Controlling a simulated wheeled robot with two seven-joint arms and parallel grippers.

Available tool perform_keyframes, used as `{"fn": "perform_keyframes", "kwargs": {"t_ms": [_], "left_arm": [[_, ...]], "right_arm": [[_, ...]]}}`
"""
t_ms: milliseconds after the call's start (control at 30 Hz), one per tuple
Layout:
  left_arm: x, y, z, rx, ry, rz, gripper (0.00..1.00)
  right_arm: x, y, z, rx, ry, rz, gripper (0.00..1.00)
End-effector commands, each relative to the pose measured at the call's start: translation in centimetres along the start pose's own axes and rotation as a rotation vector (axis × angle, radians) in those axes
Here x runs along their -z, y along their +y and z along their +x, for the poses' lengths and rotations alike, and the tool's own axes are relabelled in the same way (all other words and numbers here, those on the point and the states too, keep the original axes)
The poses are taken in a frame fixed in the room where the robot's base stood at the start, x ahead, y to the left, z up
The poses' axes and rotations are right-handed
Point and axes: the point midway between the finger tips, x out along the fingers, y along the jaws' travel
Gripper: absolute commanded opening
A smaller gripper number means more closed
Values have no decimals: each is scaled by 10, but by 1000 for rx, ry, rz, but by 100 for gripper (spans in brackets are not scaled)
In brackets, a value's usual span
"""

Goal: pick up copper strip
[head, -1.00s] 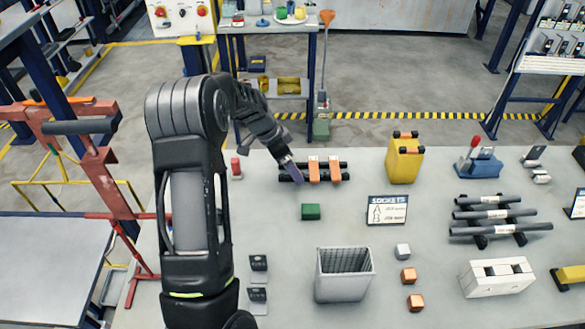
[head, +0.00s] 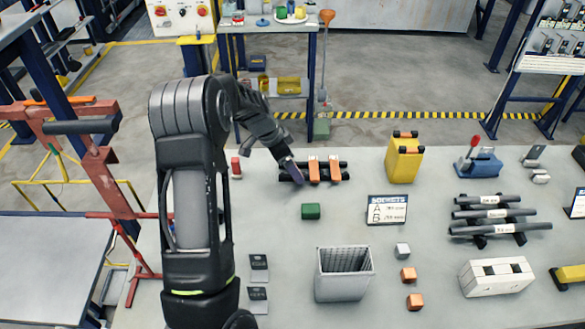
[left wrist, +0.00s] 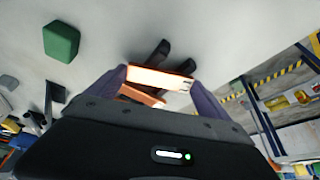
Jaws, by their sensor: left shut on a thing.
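Two orange copper strips stand side by side across a rack of dark bars (head: 343,176) at the back of the table: a left strip (head: 314,172) and a right strip (head: 334,170), each with a pale label on top. My left gripper (head: 297,174) reaches down over the rack's left part, beside the left strip. In the left wrist view its purple fingers (left wrist: 160,92) flank orange strip metal (left wrist: 158,80), and it is shut on a copper strip. The gripper's body hides part of the nearer strip there. My right gripper is out of view.
A green block (head: 311,211) lies in front of the rack, with a sign (head: 387,210) to its right. A yellow block (head: 404,160) stands right of the rack. A grey bin (head: 344,275) and small cubes are nearer.

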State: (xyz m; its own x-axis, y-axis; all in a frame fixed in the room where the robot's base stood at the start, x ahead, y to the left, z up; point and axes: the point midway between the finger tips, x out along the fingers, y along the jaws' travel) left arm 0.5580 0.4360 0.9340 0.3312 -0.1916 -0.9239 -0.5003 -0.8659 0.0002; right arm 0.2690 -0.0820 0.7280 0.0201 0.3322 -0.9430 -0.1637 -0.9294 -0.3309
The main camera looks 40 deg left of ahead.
Motion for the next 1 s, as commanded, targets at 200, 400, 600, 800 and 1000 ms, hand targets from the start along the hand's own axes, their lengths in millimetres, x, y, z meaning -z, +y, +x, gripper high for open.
{"fn": "perform_keyframes", "kwargs": {"t_ms": [200, 400, 600, 800, 1000], "left_arm": [[0, 0, 0, 0, 0, 0, 57], [0, 0, 0, 1, 0, 0, 41], [1, 0, -1, 2, 1, 0, 26], [3, -1, -4, 3, 3, 0, 26], [13, -1, -28, 5, 5, 2, 26]], "right_arm": [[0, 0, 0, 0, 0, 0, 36], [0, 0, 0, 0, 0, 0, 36], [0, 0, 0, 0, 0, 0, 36], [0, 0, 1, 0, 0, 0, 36], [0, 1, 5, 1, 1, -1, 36]]}}
